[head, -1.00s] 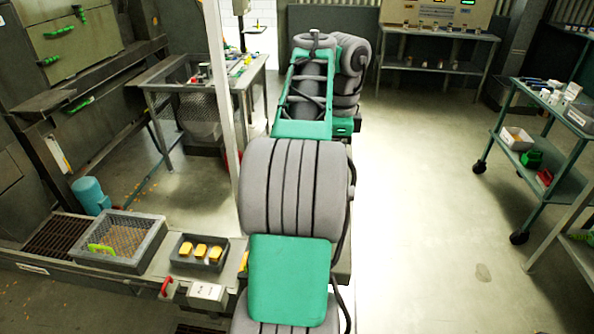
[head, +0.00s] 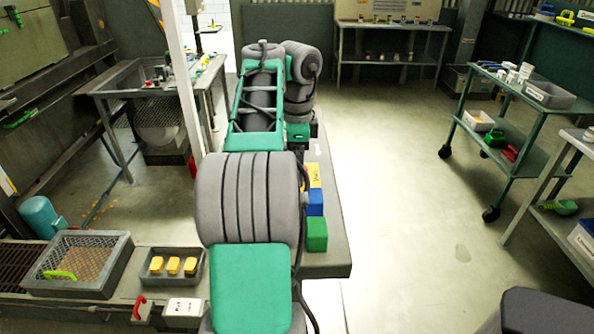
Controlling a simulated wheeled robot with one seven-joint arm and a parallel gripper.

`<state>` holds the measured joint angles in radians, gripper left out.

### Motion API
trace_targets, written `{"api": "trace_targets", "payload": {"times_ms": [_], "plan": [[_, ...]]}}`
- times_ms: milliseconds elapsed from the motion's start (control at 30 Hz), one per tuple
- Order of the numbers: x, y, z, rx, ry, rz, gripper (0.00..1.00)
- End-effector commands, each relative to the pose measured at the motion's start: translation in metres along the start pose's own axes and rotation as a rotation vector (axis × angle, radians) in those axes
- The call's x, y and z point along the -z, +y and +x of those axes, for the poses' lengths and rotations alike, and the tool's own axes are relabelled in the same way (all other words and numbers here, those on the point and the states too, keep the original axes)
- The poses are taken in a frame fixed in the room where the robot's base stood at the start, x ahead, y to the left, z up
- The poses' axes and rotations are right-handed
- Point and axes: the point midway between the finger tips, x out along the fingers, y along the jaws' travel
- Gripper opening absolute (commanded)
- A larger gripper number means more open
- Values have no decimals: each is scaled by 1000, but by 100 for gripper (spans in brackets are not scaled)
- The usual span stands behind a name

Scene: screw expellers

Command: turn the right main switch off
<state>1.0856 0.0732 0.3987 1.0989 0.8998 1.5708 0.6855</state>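I cannot make out for sure which thing is the right main switch. A red handle (head: 140,307) stands at the front edge of the low bench at the lower left, beside a white labelled box (head: 183,309); its on or off position cannot be told. A smaller red thing (head: 192,167) shows behind the pale post, partly hidden. My arm, grey and green, fills the middle and reaches away from me. My gripper's fingers do not show; the arm's far end hides what is there.
A grey mesh tray (head: 118,265) and a dark tray with yellow blocks (head: 150,278) sit on the low bench. Yellow, blue and green blocks (head: 316,235) stand on a grey table right of my arm. A green trolley (head: 488,125) stands right. The floor between is clear.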

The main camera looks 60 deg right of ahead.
Motion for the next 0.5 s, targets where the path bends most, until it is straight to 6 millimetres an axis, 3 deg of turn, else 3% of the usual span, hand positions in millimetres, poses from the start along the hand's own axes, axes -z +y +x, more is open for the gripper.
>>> {"api": "trace_targets", "payload": {"times_ms": [100, 500], "plan": [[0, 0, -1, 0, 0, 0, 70], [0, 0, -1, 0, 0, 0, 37]]}}
